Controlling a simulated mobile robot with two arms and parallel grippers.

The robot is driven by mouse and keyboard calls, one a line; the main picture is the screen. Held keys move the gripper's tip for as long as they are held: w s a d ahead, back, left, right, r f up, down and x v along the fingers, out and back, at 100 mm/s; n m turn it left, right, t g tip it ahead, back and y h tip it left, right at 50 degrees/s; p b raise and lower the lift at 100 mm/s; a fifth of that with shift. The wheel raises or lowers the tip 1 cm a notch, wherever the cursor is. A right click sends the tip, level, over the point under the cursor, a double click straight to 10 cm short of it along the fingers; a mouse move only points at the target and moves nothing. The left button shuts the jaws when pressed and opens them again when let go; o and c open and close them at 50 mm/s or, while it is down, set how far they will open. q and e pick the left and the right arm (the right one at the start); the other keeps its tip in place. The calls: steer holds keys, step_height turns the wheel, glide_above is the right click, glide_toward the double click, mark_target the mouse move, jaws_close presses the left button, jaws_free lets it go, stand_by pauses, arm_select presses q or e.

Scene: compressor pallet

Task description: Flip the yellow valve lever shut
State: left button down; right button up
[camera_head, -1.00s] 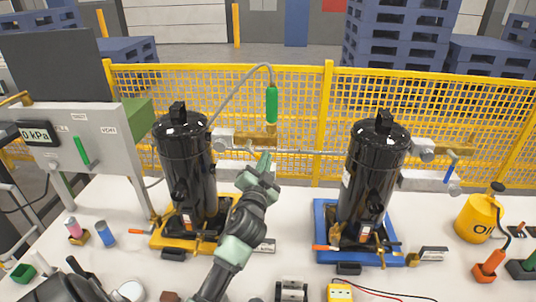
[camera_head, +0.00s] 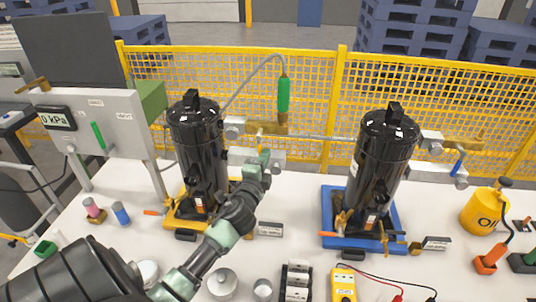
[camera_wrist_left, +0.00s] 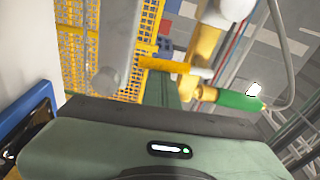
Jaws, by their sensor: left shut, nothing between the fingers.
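The yellow valve lever (camera_head: 261,137) is at the pipe fitting to the right of the left black canister (camera_head: 198,150). It seems to point toward me and is partly hidden by my gripper. In the left wrist view a yellow bar (camera_wrist_left: 165,65), apparently this lever, lies across the picture just past my fingers. My left gripper (camera_head: 263,160) is shut and empty, with its fingertips close below and in front of the lever. I cannot tell whether they touch it. My right gripper is out of view.
A green-handled hose tool (camera_head: 283,95) hangs just above the lever. A second black canister (camera_head: 382,165) with a blue lever (camera_head: 458,160) stands to the right. A yellow mesh fence (camera_head: 430,105) runs behind. A multimeter (camera_head: 344,285) and small cups crowd the front of the table.

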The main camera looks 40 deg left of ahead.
arm_select(q)
steer(key=shift+s+a+f, duration=0.15)
steer(key=shift+a, duration=0.1)
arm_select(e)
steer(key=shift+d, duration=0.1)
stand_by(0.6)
